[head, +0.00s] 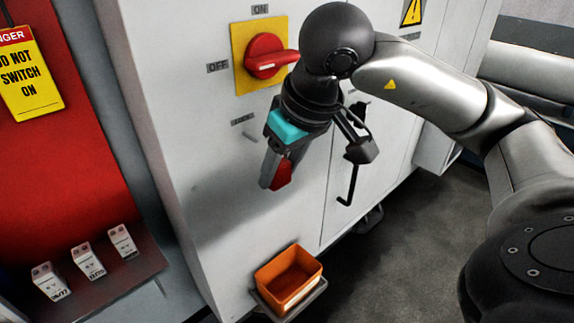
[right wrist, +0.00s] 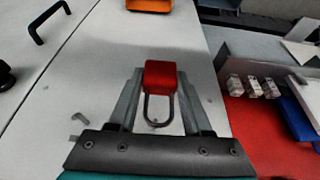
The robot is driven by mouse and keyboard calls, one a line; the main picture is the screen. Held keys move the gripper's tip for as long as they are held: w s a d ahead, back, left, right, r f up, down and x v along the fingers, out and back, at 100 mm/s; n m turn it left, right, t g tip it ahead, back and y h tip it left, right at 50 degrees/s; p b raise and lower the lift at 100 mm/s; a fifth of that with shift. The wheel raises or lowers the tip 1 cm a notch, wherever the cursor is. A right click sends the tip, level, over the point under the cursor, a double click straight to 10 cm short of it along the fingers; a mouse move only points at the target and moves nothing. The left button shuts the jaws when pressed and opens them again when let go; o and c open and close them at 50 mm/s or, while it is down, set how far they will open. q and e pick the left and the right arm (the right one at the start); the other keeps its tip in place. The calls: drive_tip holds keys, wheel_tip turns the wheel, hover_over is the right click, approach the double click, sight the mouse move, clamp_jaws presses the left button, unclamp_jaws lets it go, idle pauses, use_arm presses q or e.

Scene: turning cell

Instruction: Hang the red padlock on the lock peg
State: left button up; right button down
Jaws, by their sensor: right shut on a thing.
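The red padlock (head: 282,173) is between the fingertips of my right gripper (head: 272,178), in front of the white cabinet. In the right wrist view its red body (right wrist: 160,75) sits between both fingers, and the grey shackle loop points back toward the palm. The lock peg (head: 250,135) is a small grey pin on the cabinet front, below the switch and left of the gripper in the head view. It shows as a bent grey piece in the right wrist view (right wrist: 80,117), left of the fingers. The padlock is apart from the peg. My left gripper is out of view.
A red rotary switch (head: 268,58) on a yellow plate is above the peg. An orange bin (head: 288,280) is low on the cabinet. A black door handle (head: 350,183) juts out at right. Several white tagged blocks (head: 88,261) stand on the left shelf.

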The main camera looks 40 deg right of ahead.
sight(255, 156)
drive_tip(key=w, duration=0.2)
drive_tip(key=w+p, duration=0.2)
drive_tip(key=w, duration=0.1)
drive_tip(key=shift+w+a+f, duration=0.25)
drive_tip(key=shift+w, duration=0.05)
use_arm(q)
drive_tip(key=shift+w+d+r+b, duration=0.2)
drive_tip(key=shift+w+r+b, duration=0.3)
drive_tip(key=shift+b, duration=0.1)
use_arm(e)
drive_tip(key=shift+w+f, duration=0.5)
drive_tip(key=shift+w, duration=0.05)
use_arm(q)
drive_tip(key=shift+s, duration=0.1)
use_arm(e)
drive_tip(key=shift+c, duration=1.3)
unclamp_jaws()
drive_tip(key=shift+r, duration=0.1)
